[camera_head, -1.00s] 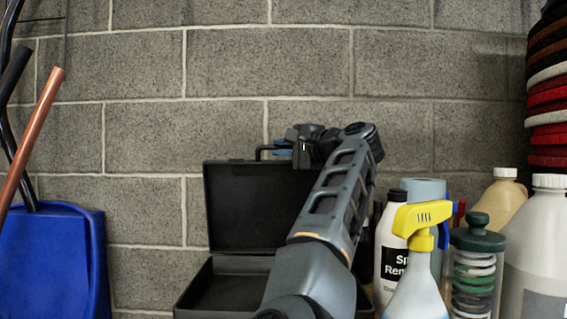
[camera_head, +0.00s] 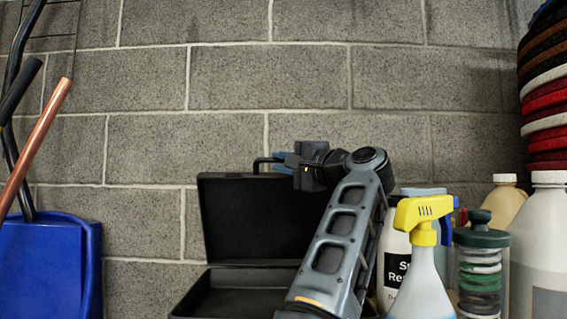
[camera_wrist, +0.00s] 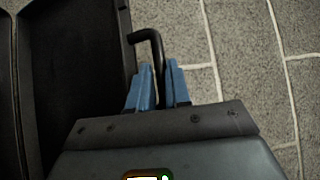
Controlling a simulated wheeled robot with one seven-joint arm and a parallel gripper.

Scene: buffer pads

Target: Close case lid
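The black case stands open below the block wall, with its lid (camera_head: 245,215) upright at the back and its base (camera_head: 235,295) lying in front. A black handle (camera_head: 262,163) sticks up from the lid's top edge. The dark lid (camera_wrist: 75,75) and the bent handle (camera_wrist: 148,36) also show in the wrist view. My gripper (camera_wrist: 159,75) has its two blue fingers close on either side of the handle, and it looks shut on it. In the head view my gripper (camera_head: 281,162) is at the lid's top edge. My arm hides the right part of the case.
A spray bottle with a yellow head (camera_head: 420,240), a white labelled bottle (camera_head: 393,260), a jar of discs (camera_head: 480,265) and a large jug (camera_head: 540,250) crowd the right. A blue dustpan (camera_head: 45,265) stands at left. The wall is close behind the lid.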

